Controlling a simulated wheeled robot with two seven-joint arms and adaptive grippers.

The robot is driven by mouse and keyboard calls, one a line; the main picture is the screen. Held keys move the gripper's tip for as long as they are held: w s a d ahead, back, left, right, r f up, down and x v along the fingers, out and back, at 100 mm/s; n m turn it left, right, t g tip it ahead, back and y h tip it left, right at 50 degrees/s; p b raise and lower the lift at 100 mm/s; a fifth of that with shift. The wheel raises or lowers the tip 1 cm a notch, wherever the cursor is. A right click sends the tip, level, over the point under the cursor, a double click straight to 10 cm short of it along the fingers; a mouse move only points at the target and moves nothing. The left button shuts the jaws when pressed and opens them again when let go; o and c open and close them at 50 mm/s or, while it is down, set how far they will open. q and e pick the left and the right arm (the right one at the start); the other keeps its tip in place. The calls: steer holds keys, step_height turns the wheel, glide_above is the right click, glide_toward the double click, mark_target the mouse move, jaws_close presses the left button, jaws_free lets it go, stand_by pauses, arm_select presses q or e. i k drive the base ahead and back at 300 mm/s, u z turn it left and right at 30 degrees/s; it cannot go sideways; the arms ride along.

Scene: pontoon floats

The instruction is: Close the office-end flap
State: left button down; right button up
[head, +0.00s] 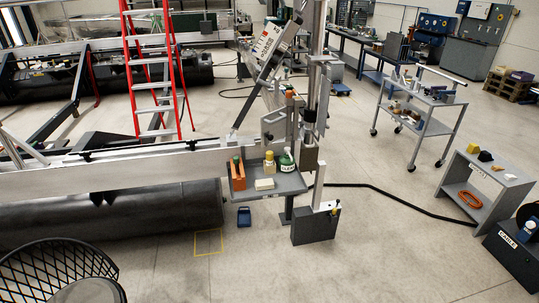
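No flap can be told for certain in the head view. A grey tilted bar (285,45) with a white label leans beside an upright metal post (316,80); I cannot tell if it is the flap. A long dark pontoon float (120,222) lies on the left under a pale metal beam (130,165). Neither of my grippers is in view.
A grey tray (285,185) on the post holds bottles and an orange item. A red ladder (130,70) stands at back left. A cart (428,125), low shelf (489,200) and floor cable (400,200) are right. A black mesh object (50,268) is front left.

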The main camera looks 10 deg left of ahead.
mark_target(280, 127)
steer(key=z, duration=0.65)
steer(key=i, duration=0.95)
steer(key=u, duration=0.15)
